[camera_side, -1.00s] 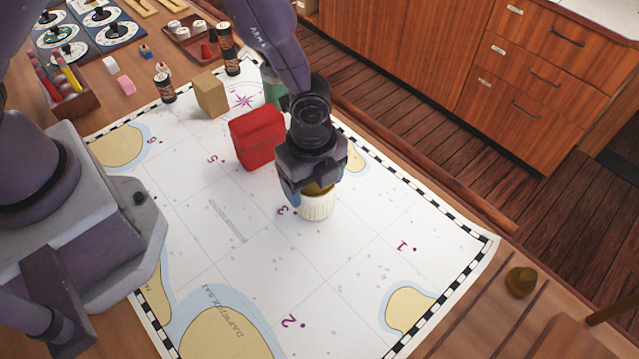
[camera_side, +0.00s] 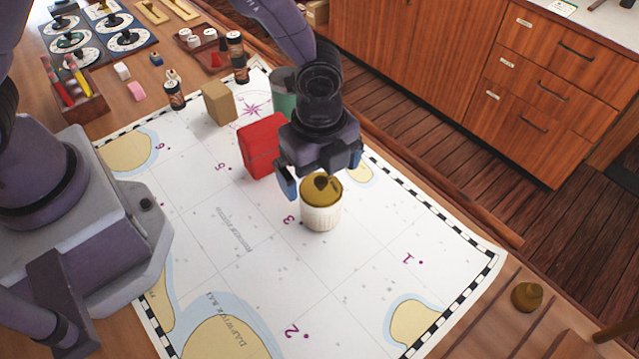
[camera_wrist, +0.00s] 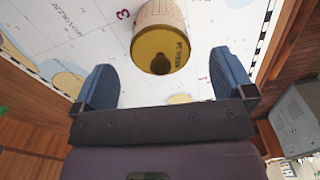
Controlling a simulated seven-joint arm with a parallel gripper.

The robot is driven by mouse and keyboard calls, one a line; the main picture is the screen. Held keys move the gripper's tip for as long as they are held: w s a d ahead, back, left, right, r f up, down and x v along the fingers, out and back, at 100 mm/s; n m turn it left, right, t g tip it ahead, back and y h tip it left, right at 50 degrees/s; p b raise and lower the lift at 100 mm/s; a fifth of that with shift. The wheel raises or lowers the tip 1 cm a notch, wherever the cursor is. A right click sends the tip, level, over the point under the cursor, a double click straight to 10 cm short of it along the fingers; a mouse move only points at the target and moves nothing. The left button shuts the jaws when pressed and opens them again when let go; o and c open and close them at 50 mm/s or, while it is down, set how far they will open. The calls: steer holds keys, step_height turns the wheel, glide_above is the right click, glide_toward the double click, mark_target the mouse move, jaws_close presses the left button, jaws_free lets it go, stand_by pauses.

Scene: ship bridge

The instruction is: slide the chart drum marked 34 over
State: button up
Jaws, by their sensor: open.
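A drum with a white ribbed body (camera_side: 321,217) and a mustard-yellow lid (camera_side: 321,191) stands upright on the chart (camera_side: 370,270), just right of the printed 3. In the wrist view the drum (camera_wrist: 158,14) shows at the top, its yellow lid (camera_wrist: 161,42) facing me with a dark knob and small lettering. I cannot read a 34 on it. My gripper (camera_side: 319,172) is open and empty just above the lid in the side view. In the wrist view its blue fingers (camera_wrist: 167,82) are spread, with the drum beyond their tips, touching neither.
A red case (camera_side: 263,147) stands close behind and left of the drum. A green object (camera_side: 284,92) and a tan block (camera_side: 218,104) stand farther back. A brown knob-like piece (camera_side: 526,296) lies off the chart at right. The chart's front half is clear.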

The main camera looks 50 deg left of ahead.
step_height(320, 180, up, 8)
steer(key=shift+f, duration=0.25)
